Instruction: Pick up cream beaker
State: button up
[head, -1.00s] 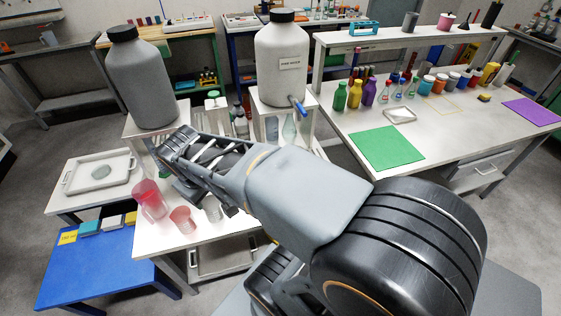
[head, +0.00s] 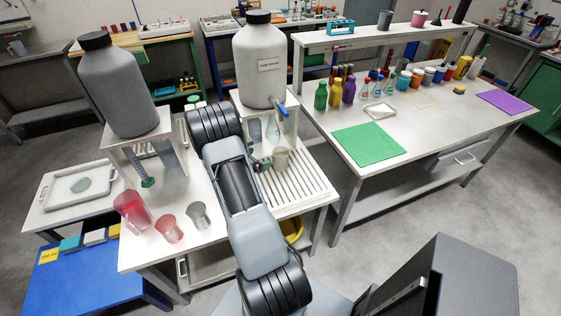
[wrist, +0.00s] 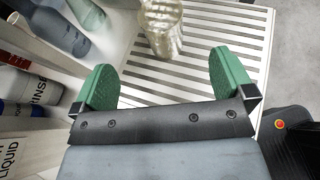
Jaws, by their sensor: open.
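The cream beaker (head: 281,158) stands on the slatted white rack to the right of my arm in the head view. It also shows at the top of the wrist view, glassy and pale, cut by the frame's edge. My gripper (wrist: 163,68) has its two green fingers wide apart and nothing between them. The beaker is ahead of the fingertips, roughly centred between them and apart from them. In the head view the gripper (head: 260,164) is small and partly hidden by my arm, just left of the beaker.
A large white bottle (head: 260,65) stands on a stand behind the beaker, its blue tap (head: 281,108) overhanging. Bottles (wrist: 62,25) stand left of the fingers. A red beaker (head: 131,208), a pink beaker (head: 169,229) and a grey beaker (head: 198,214) stand left of my arm.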

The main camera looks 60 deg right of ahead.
jog(key=p, duration=0.1)
send_near(286, 150)
jog(key=f, duration=0.1)
jog(key=shift+p+x, duration=0.9)
jog(key=shift+x, duration=1.9)
jog(key=shift+w+d+r, duration=0.1)
jog(key=shift+r, duration=0.1)
jog(key=c, duration=1.4)
jog(key=shift+c, duration=0.4)
jog(key=shift+r, duration=0.25)
